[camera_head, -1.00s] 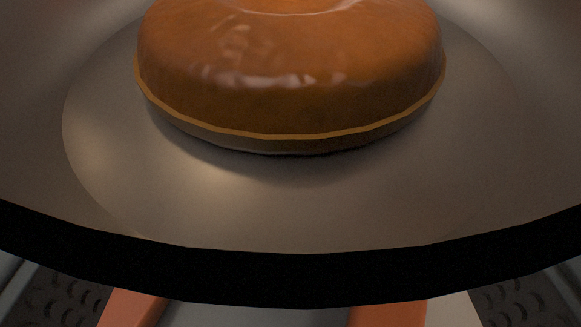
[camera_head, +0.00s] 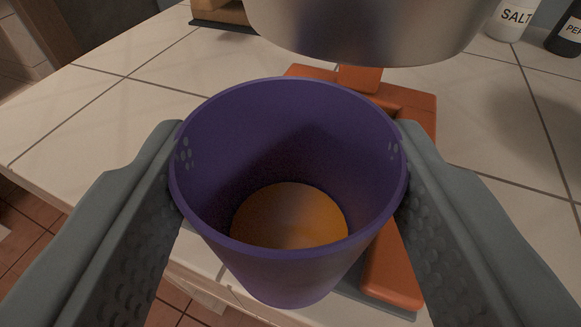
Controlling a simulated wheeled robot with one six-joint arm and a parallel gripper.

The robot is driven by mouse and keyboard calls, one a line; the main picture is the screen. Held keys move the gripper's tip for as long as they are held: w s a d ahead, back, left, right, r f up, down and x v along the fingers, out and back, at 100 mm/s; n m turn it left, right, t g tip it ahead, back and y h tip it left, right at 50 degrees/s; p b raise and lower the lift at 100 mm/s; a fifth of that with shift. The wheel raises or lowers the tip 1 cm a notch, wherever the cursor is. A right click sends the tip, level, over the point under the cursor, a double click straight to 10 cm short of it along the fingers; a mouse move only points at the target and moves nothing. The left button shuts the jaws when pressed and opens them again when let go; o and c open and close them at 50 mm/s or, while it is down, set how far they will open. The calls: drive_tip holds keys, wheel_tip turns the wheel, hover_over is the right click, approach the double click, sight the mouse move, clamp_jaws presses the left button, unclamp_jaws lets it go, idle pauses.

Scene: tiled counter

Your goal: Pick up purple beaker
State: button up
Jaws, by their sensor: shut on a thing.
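The purple beaker (camera_head: 285,278) is in the middle of the camera_head view, its open mouth facing the camera. A round orange-brown surface (camera_head: 290,215) shows at the bottom inside it; I cannot tell whether it is a liquid or a solid thing. My gripper (camera_head: 290,150) has one finger on each side of the beaker and is shut on it near the rim. The beaker's base is partly hidden, and I cannot tell how high it is above what lies below.
A metal pan or bowl (camera_head: 365,35) is just beyond the beaker, by an orange stand (camera_head: 415,105) on the tiled counter (camera_head: 110,115). Salt (camera_head: 510,20) and pepper (camera_head: 568,38) shakers stand at the back right. The counter's left part is clear; its front edge is near.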

drive_tip(key=s+a, duration=0.3)
drive_tip(key=s, duration=0.7)
drive_tip(key=shift+s+a, duration=0.1)
